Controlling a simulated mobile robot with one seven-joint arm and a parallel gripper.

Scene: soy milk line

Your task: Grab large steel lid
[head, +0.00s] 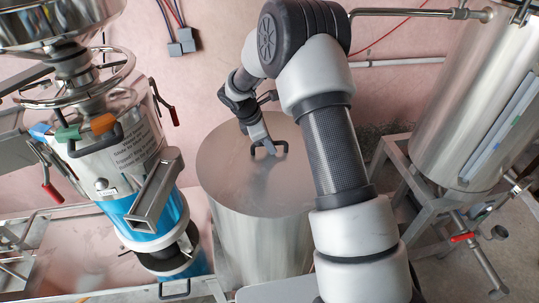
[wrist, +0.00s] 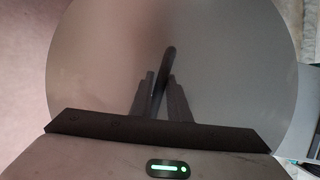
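The large steel lid (head: 235,168) is a round, flat, brushed-metal disc on top of a steel drum (head: 262,240) in the middle of the head view. It has a dark arched handle (head: 284,147) near its centre. My gripper (head: 264,147) reaches down to the handle from above. In the wrist view the lid (wrist: 90,70) fills most of the picture, and the handle (wrist: 170,54) runs between the two dark fingers of my gripper (wrist: 160,84). The fingers are close together on either side of the handle and appear shut on it. The lid looks level on the drum.
A blue and steel machine (head: 118,160) with coloured handles stands close to the left of the drum. A large steel tank (head: 470,100) on a metal frame (head: 393,170) stands to the right. A pink wall (head: 205,80) with pipes is behind the drum.

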